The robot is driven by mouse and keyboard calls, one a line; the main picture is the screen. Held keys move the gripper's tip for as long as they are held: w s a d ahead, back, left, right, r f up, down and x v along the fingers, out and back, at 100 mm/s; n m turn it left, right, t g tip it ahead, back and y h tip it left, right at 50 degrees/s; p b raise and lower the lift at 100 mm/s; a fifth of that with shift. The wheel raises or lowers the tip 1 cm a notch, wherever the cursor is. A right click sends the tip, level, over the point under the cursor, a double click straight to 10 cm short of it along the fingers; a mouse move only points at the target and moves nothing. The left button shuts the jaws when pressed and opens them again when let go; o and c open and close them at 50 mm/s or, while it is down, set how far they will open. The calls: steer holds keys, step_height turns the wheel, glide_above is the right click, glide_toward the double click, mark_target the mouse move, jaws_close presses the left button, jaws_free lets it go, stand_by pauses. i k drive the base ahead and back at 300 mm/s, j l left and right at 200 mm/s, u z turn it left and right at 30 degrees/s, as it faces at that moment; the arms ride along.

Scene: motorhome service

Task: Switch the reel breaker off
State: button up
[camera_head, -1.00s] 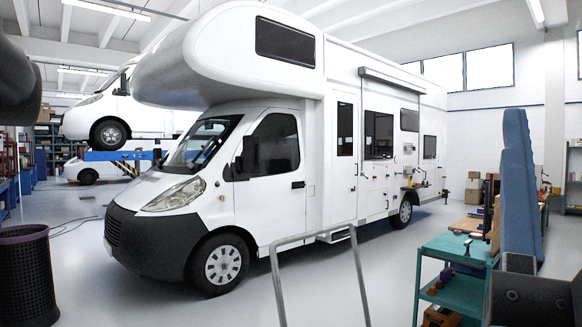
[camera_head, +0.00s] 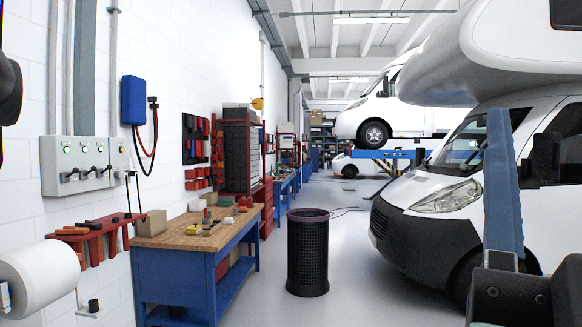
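A grey electrical panel (camera_head: 82,163) is mounted on the white wall at the left. It has several dark switch handles or plugs along its lower part and small round lights above them, some green and one yellowish. I cannot read any labels, so I cannot tell which switch is the reel breaker or how each one is set. My gripper is not in view. Dark parts and a blue upright at the right appear to be my own arm.
A blue workbench (camera_head: 190,255) with a wooden top stands below and right of the panel. A red tool rack (camera_head: 95,230) and a paper roll (camera_head: 40,275) are at the near left. A black mesh bin (camera_head: 307,255) stands on the floor. A white motorhome (camera_head: 430,220) is at the right.

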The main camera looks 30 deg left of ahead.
mark_target(75, 170)
steer(key=u, duration=2.05)
steer(key=i+z, duration=0.1)
steer(key=i, duration=4.4)
steer(key=z, duration=0.35)
steer(key=l, duration=0.05)
